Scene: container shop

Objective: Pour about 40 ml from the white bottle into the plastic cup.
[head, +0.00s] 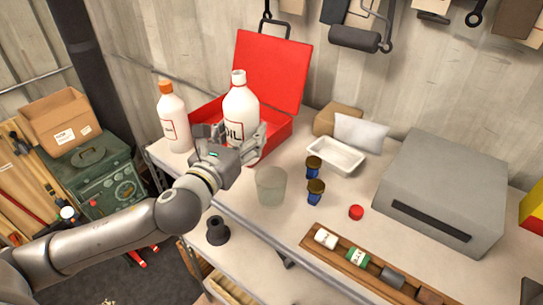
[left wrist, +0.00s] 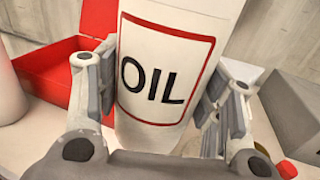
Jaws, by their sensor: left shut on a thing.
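The white bottle (head: 239,104) has a red-framed label reading OIL and an open-looking white neck. It stands about upright in front of the red case. My left gripper (head: 238,143) is shut on it, with fingers on both sides. In the left wrist view the bottle (left wrist: 165,70) fills the middle between the fingers of my left gripper (left wrist: 160,95). I cannot tell whether its base touches the bench. The translucent plastic cup (head: 271,187) stands upright on the bench, to the right of and nearer than the bottle. My right gripper is out of view.
A white bottle with an orange cap (head: 173,117) stands left of the held bottle. The open red case (head: 272,70) is behind.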

